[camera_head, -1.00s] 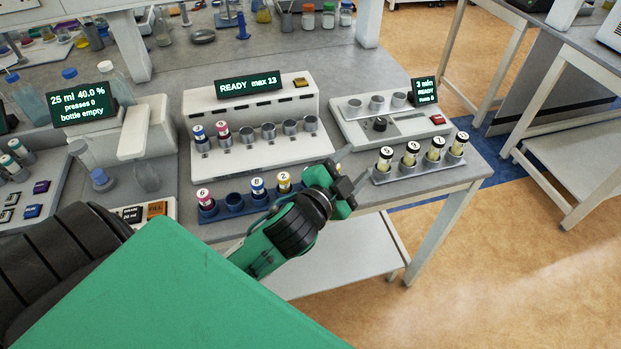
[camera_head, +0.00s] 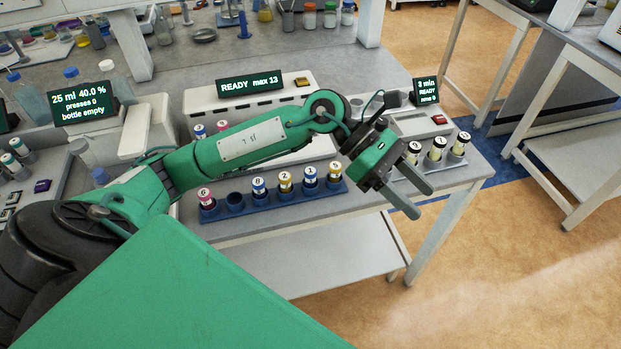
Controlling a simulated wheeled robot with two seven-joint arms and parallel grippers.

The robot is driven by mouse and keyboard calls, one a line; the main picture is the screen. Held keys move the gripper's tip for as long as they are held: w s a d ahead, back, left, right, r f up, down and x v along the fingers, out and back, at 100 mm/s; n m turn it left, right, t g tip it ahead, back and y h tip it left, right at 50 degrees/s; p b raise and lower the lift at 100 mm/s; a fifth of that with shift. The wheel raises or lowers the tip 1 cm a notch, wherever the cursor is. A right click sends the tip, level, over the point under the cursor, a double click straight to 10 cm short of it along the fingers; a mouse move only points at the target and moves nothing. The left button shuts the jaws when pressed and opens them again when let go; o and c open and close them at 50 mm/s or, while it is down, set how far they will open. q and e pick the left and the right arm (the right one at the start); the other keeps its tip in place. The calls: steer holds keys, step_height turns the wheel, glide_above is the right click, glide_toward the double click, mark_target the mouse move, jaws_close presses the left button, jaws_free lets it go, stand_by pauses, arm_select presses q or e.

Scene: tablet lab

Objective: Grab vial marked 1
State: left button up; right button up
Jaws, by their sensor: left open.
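The vial marked 1 (camera_head: 310,174) has a blue band and a white number on its cap area. It stands upright in the blue rack (camera_head: 232,212) at the front of the bench. My left gripper (camera_head: 420,202) is open and empty, to the right of that vial and clear of the blue rack. Its fingers point down and right, in front of the grey rack. My right gripper is not in view.
Other vials stand in the blue rack, including a pink one (camera_head: 207,198) and a yellow one (camera_head: 285,182). A grey rack (camera_head: 442,162) holds black-topped vials, partly hidden by my gripper.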

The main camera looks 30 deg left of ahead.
arm_select(q)
steer(key=w+a+f+m+y, duration=0.1)
steer(key=w+a+f+y, duration=0.1)
steer(key=a+y, duration=0.3)
steer(key=w+a+f+m+y, duration=0.1)
steer(key=w+a+f+y, duration=0.15)
steer(key=a, duration=0.45)
step_height(320, 180, up, 3)
steer(key=t+y, duration=0.1)
steer(key=y, duration=0.5)
glide_above(310, 171)
step_height(310, 171, down, 8)
steer(key=shift+d+f+p, duration=0.15)
steer(key=shift+f+p, duration=0.1)
steer(key=shift+p, duration=0.75)
steer(key=shift+f+p, duration=0.5)
steer(key=shift+f, duration=0.05)
step_height(310, 171, down, 3)
steer(key=shift+f+p, duration=0.2)
steer(key=shift+p, duration=0.55)
steer(key=shift+f, duration=0.45)
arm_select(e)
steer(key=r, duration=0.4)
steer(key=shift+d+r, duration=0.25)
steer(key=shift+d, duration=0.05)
arm_select(q)
steer(key=shift+c, duration=0.4)
steer(key=c, duration=1)
